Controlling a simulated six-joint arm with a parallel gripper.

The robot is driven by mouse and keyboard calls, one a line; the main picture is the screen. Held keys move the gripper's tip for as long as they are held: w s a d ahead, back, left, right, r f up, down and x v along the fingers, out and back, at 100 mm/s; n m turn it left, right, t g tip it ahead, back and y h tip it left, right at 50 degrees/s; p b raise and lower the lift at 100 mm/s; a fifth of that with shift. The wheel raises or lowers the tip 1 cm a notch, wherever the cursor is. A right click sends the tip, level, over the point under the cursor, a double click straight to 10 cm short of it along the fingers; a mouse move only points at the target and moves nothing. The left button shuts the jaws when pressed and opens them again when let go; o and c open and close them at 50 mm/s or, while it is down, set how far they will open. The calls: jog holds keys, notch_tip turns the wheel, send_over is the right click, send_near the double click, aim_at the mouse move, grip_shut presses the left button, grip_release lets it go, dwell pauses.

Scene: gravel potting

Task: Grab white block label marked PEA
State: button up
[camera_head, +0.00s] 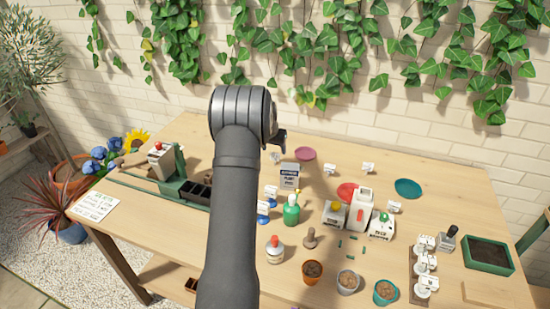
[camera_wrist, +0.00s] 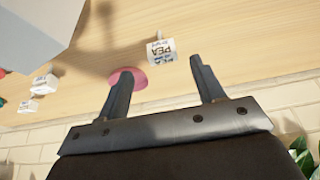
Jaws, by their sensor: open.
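The white block label marked PEA (camera_wrist: 161,49) stands on the wooden table in the wrist view, its print upside down. It lies ahead of and between the two fingers of my gripper (camera_wrist: 163,66), apart from them. My gripper is open and empty. In the head view a small white block (camera_head: 275,157), which appears to be the same label, shows just below my gripper (camera_head: 281,138). Its print is too small to read there, and my arm hides most of the gripper.
A pink saucer (camera_head: 304,154) lies beside the label; it also shows in the wrist view (camera_wrist: 128,78). A grey box (camera_head: 289,177) stands nearby, large in the wrist view (camera_wrist: 35,30). Other white labels (camera_head: 329,168) stand to the right. The brick wall (camera_wrist: 40,140) is close behind.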

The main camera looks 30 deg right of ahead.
aim_at(275, 154)
jog(key=shift+w+x, duration=0.15)
jog(key=shift+x, duration=1.4)
jog(key=shift+w+x, duration=0.1)
jog(key=shift+x, duration=1.4)
jog(key=shift+r, duration=0.1)
jog(key=c, duration=1.1)
